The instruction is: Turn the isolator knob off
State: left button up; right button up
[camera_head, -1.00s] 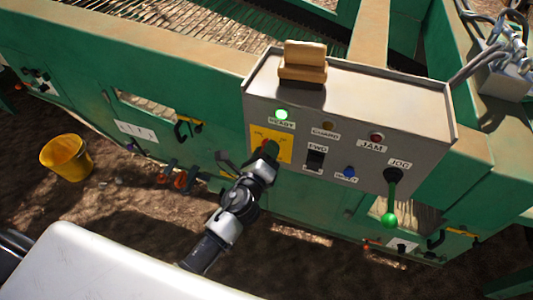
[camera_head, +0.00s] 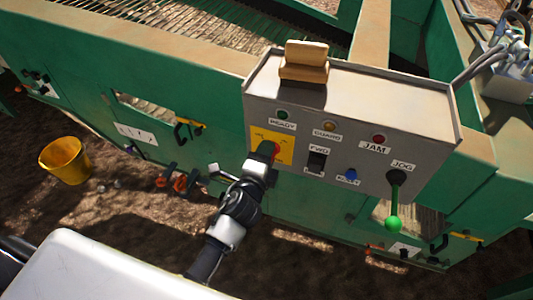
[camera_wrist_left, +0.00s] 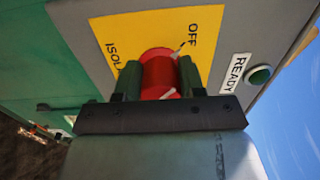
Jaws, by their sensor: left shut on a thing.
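The red isolator knob (camera_wrist_left: 160,72) sits on a yellow plate (camera_wrist_left: 203,22) marked OFF and ISOL in the left wrist view. A white mark on the knob's base lies near the word OFF. My left gripper (camera_wrist_left: 158,80) is shut on the knob, one finger on each side. In the head view my left gripper (camera_head: 265,157) reaches up to the knob (camera_head: 274,150) on the grey control box (camera_head: 420,105), and covers part of the yellow plate (camera_head: 259,138). The READY lamp (camera_head: 283,115) looks dark. My right gripper is not in view.
The box also carries a GUARD lamp (camera_head: 329,126), a JAM lamp (camera_head: 379,139), a black FWD switch (camera_head: 316,161), a blue button (camera_head: 350,174) and a green-balled JOG lever (camera_head: 394,223). A wooden block (camera_head: 304,62) sits on top. A yellow bucket (camera_head: 65,160) stands left.

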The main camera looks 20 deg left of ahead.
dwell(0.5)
pick_arm(q)
jog(key=o, duration=0.9)
jog(key=s+b, duration=0.1)
jog(key=s, duration=0.9)
jog(key=shift+s+a+b, duration=0.2)
jog(key=shift+s+b, duration=0.2)
